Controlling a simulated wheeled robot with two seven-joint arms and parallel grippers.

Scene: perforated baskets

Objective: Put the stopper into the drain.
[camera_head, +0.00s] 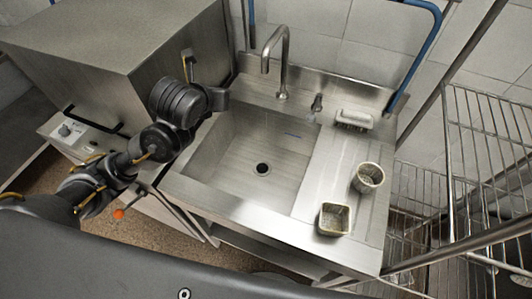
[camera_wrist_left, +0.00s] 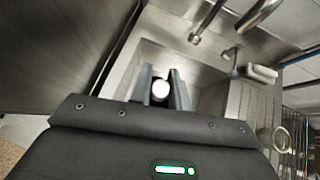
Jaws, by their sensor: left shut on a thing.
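The sink drain (camera_head: 262,169) is a dark round hole in the floor of the steel basin (camera_head: 240,140). My left arm reaches in from the left, and its wrist is above the basin's left edge, left of and above the drain in the head view. In the left wrist view my left gripper (camera_wrist_left: 161,92) is shut on a small pale round thing (camera_wrist_left: 161,89), which looks like the stopper. It is held between the two fingers, above the basin. The fingertips are not clear in the head view. The drain is hidden in the wrist view. My right gripper is not in view.
A tall faucet (camera_head: 284,62) and a short tap (camera_head: 316,104) stand behind the basin. The right drainboard holds a pale oblong object (camera_head: 354,119), a round cup (camera_head: 368,177) and a square container (camera_head: 334,219). A steel machine (camera_head: 120,50) is at left, wire racks (camera_head: 490,140) at right.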

